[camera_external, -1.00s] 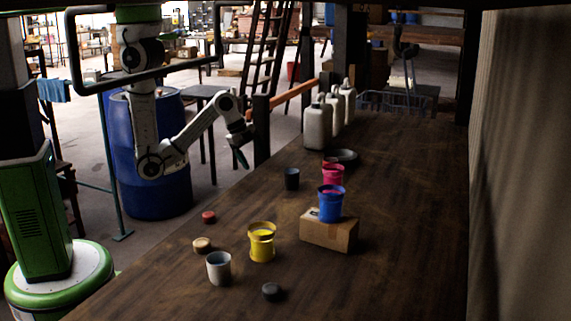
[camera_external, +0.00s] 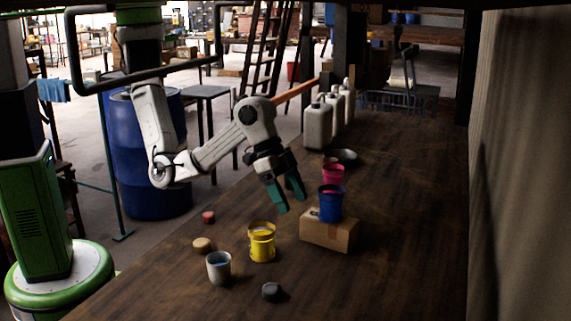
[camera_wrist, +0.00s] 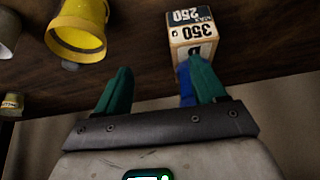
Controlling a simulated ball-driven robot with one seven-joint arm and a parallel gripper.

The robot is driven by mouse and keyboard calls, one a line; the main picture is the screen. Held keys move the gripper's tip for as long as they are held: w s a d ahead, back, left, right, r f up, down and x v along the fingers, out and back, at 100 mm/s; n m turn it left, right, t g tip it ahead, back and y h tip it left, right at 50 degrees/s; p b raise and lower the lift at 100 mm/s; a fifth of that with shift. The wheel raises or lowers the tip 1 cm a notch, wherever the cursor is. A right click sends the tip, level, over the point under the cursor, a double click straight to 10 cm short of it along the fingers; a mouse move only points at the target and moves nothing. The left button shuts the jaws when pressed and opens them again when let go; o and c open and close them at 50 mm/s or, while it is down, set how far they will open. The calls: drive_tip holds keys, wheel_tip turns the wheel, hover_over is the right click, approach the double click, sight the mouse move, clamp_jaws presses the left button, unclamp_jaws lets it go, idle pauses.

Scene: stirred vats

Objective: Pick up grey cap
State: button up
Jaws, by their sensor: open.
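The grey cap (camera_external: 271,292) is a small, dark, round piece lying on the table near the front, right of the white cup and below the yellow vat in the external view. I cannot make it out in the wrist view. My gripper (camera_external: 291,203) is over the table, behind the yellow vat and left of the blue vat, well away from the cap. Its two green fingers point down and are spread with nothing between them. They also show apart in the wrist view (camera_wrist: 160,66).
The yellow vat (camera_external: 262,243) and white cup (camera_external: 219,268) stand near the cap. A cardboard box (camera_external: 329,232) bears the blue vat (camera_external: 331,205). A pink vat (camera_external: 333,174) is behind. A tan cap (camera_external: 202,244) and a red cap (camera_external: 208,217) lie at left.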

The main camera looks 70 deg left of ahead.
drive_tip(key=s+d, duration=0.7)
drive_tip(key=d, duration=0.2)
drive_tip(key=m+g+y+b, duration=0.1)
drive_tip(key=b, duration=0.1)
approach(271, 287)
drive_tip(key=b+x, duration=0.1)
drive_tip(key=x, duration=0.8)
drive_tip(key=shift+c, duration=0.2)
drive_tip(key=c, duration=1.1)
